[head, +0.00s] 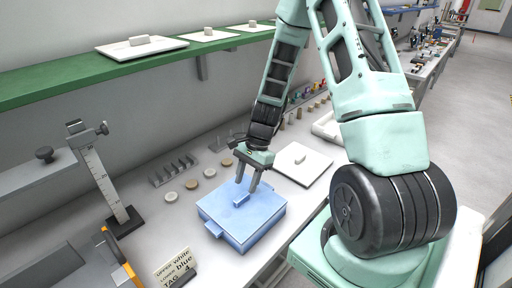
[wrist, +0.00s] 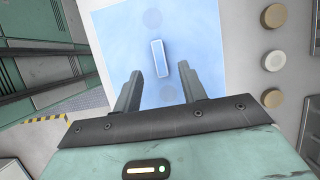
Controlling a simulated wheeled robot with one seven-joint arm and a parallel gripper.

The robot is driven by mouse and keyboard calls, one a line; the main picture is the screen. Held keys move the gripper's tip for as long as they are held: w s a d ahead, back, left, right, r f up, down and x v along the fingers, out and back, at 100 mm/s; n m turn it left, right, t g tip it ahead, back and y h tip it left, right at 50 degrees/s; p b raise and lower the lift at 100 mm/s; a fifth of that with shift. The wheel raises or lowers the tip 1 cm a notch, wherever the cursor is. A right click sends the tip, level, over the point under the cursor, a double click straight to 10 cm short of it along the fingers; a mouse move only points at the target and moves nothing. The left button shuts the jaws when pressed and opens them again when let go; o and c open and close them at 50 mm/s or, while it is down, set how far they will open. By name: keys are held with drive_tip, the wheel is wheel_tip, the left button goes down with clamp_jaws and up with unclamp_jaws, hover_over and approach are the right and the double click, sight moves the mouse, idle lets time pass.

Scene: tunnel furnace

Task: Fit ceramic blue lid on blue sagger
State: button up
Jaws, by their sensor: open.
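The blue sagger (head: 238,240) is a low square box on the pale bench. The flat blue lid (head: 262,205) lies on top of it, roughly lined up with its edges; whether it is fully seated I cannot tell. The lid's small raised bar handle (head: 241,201) is near its middle and also shows in the wrist view (wrist: 158,58). My gripper (head: 246,186) is open and empty, pointing down close to the handle.
A white lid (head: 311,164) with a handle lies behind right. Several round discs (head: 191,184) and a small rack (head: 173,170) are behind the sagger. A height gauge (head: 103,180) stands left, a label card (head: 174,268) in front. A green shelf (head: 150,68) runs above the bench.

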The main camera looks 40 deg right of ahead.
drive_tip(key=b+v, duration=0.1)
drive_tip(key=v, duration=1.1)
drive_tip(key=shift+d+r, duration=0.15)
drive_tip(key=shift+r, duration=0.15)
